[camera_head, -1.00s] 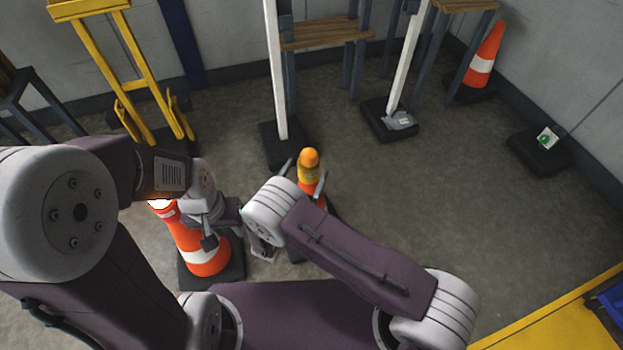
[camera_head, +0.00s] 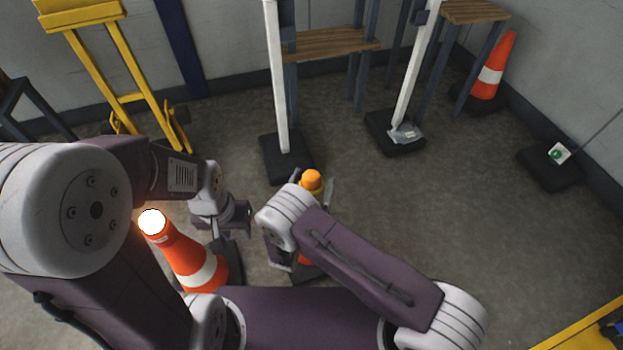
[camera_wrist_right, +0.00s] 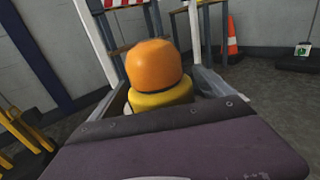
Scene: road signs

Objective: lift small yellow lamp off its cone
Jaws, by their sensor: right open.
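The small lamp (camera_head: 312,181), an orange dome over a yellow base, stands on an orange cone (camera_head: 306,261) that is mostly hidden behind my right arm. In the right wrist view the lamp (camera_wrist_right: 154,68) fills the middle, upright. My right gripper (camera_head: 313,184) is open, with a finger on each side of the lamp; both fingers also show in the right wrist view (camera_wrist_right: 160,92). I cannot tell whether they touch it. My left gripper (camera_head: 228,218) hangs between the two near cones, apart from the lamp; its fingertips are unclear.
A glowing white lamp (camera_head: 152,222) tops an orange-white cone (camera_head: 195,262) beside my left arm. A white post on a black base (camera_head: 287,158) stands just behind the small lamp. A yellow stand (camera_head: 105,80) is back left. The floor to the right is mostly clear.

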